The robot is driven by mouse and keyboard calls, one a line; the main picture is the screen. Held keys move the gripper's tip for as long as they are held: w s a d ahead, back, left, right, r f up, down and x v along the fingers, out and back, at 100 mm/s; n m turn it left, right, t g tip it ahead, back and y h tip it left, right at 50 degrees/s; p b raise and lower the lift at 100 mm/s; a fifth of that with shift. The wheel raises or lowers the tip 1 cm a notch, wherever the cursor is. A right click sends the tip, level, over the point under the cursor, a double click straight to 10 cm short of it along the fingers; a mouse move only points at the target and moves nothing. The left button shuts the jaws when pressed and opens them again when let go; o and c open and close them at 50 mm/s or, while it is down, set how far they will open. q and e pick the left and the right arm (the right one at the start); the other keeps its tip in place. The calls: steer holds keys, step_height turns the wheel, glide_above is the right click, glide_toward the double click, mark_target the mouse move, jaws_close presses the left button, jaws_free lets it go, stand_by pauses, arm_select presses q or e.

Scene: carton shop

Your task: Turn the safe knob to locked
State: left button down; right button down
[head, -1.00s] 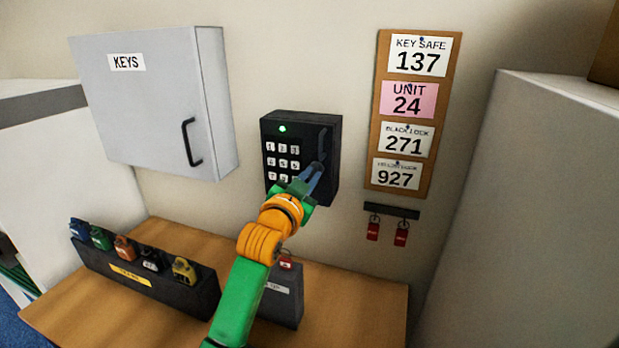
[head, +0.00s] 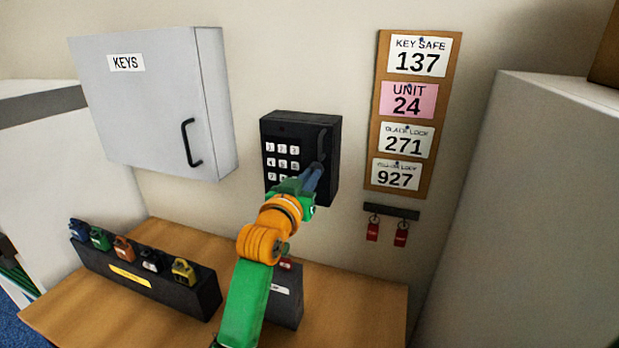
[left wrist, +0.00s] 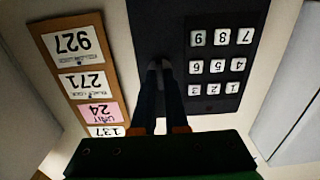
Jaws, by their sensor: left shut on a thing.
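The black key safe (head: 290,123) is fixed to the wall, with a white number keypad (head: 283,158) on its left half and a dark upright handle-like part on its right half. No light shows on its front. My left gripper (head: 317,172) is at the lower right of the safe's front, shut on the knob, which the fingers mostly hide. In the left wrist view, the safe (left wrist: 190,20) appears upside down and the fingers (left wrist: 159,66) are close together against its dark face beside the keypad. My right gripper is not in view.
A grey KEYS cabinet (head: 145,110) hangs at the left. A board with number cards (head: 369,150) and a rack with red tags (head: 391,211) are at the right. Below, a wooden table (head: 350,300) bears a black holder (head: 200,300) with several coloured padlocks.

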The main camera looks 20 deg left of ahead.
arm_select(q)
steer(key=shift+r, duration=0.2)
steer(key=c, duration=0.9)
jaws_free()
steer(key=shift+w+f, duration=0.1)
steer(key=shift+c, duration=0.2)
steer(key=shift+f, duration=0.1)
steer(key=s+b, duration=0.3)
steer(key=s, duration=0.4)
steer(key=shift+a, duration=0.1)
